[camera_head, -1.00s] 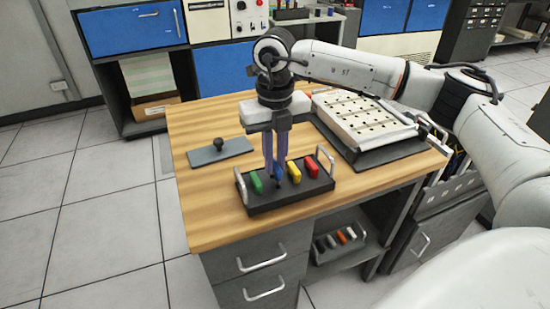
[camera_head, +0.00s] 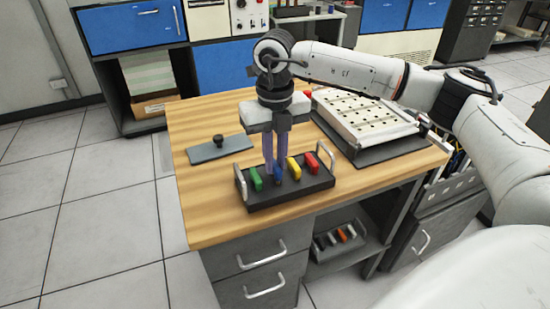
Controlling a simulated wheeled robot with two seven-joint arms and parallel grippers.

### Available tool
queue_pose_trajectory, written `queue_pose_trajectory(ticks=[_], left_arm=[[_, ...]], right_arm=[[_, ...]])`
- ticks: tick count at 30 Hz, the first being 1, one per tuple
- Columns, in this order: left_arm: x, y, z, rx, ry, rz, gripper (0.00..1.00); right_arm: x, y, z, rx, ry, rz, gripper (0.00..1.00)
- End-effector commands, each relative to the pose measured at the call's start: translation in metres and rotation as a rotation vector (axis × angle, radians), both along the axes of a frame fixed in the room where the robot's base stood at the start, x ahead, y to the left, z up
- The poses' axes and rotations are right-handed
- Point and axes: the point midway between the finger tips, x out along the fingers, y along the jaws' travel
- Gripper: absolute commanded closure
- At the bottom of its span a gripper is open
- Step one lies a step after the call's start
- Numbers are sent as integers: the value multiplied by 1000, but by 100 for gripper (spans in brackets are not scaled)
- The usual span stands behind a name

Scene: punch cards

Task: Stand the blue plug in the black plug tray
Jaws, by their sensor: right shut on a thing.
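The black plug tray (camera_head: 300,192) sits near the front of the wooden table, with a silver handle at each end. A green plug (camera_head: 256,179), a yellow plug (camera_head: 294,170) and a red plug (camera_head: 312,163) stand in it in a row. My right gripper (camera_head: 274,175) points straight down over the tray between the green and yellow plugs. It is shut on the blue plug (camera_head: 279,174), which is mostly hidden by the fingers. I cannot tell whether the plug's lower end is fully seated. My left gripper is out of view.
A grey plate with a black knob (camera_head: 219,146) lies on the table to the left. A white panel with rows of dark holes (camera_head: 365,122) stands on a dark base at the back right. More plugs (camera_head: 338,237) sit on a shelf below. The table's left front is clear.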

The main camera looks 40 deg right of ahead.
Motion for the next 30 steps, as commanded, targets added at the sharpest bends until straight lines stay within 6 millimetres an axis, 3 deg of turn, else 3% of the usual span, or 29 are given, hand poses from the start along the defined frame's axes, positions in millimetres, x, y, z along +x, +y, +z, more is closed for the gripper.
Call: queue_pose_trajectory(ticks=[30], left_arm=[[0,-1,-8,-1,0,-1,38]], right_arm=[[0,0,-13,0,0,0,100]])
